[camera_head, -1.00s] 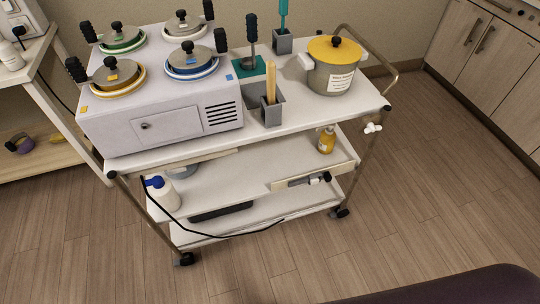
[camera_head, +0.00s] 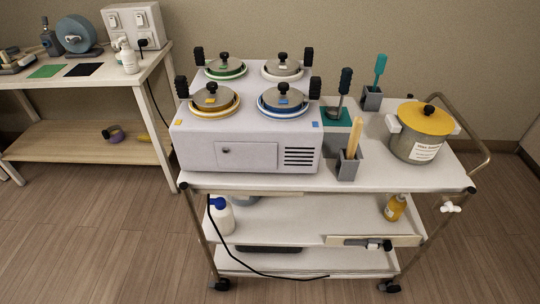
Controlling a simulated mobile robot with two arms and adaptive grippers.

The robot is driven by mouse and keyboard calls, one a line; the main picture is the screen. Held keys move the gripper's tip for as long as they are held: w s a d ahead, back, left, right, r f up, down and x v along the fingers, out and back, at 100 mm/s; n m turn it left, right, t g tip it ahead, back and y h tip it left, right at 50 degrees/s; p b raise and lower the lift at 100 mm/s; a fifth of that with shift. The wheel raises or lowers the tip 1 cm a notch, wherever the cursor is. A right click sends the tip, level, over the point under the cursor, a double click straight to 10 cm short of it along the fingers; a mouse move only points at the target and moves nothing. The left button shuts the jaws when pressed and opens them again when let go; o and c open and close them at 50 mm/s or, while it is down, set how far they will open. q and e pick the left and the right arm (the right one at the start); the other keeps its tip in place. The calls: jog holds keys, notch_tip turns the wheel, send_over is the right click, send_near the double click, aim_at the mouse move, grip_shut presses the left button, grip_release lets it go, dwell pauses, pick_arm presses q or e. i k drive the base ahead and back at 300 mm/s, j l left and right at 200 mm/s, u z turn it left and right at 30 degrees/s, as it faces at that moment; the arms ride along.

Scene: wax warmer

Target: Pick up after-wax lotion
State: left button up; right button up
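No label that reads as after-wax lotion can be made out. An amber pump bottle (camera_head: 395,207) stands at the right of the cart's middle shelf. A white bottle with a blue cap (camera_head: 221,216) stands at the left of that shelf. I cannot tell which bottle holds the lotion. Neither of my grippers is in view.
The cart's top (camera_head: 420,178) carries a wax warmer (camera_head: 202,150) with several lidded pots, a holder with wooden sticks (camera_head: 348,165) and a yellow-lidded pot (camera_head: 418,142). A black cable (camera_head: 226,253) hangs across the shelves. The floor in front is clear.

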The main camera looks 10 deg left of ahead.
aim_at(130, 62)
jog(key=u, duration=1.25)
jog(key=i+j+z, duration=0.35)
jog(key=i+j, duration=0.6)
jog(key=j, duration=0.15)
